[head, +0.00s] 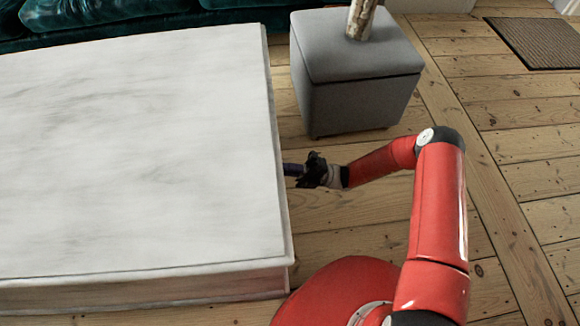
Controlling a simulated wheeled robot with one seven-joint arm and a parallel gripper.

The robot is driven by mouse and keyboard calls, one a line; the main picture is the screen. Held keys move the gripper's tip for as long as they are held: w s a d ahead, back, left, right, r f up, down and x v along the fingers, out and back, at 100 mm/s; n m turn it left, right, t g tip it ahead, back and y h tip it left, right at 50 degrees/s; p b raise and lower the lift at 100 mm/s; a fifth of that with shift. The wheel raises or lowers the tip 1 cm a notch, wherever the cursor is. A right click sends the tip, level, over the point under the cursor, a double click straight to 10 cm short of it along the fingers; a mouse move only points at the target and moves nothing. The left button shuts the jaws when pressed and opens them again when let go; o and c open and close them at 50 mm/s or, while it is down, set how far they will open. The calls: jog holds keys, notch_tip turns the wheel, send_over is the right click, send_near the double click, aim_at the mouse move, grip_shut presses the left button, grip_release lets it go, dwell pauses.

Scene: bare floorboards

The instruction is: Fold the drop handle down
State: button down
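My gripper (306,171) is at the right side of a large white marble-look block (140,150), its fingers pointing left at the block's side. A small dark bluish piece (292,169) shows between the fingers and the block's edge. I cannot tell whether it is the drop handle or part of my gripper. The block's right side face is seen at a steep angle, so no handle can be made out clearly there. The fingers are small and dark, and whether they are open or shut does not show.
A grey upholstered cube stool (350,95) with a post-like object (361,18) on it stands behind my gripper. A dark green sofa (110,18) lies along the back. A brown mat (535,42) lies at the far right. Bare floorboards (530,150) are clear on the right.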

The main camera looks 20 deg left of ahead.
dwell(0.3)
jog(key=c, duration=1.5)
grip_release()
jog(key=shift+c, duration=0.2)
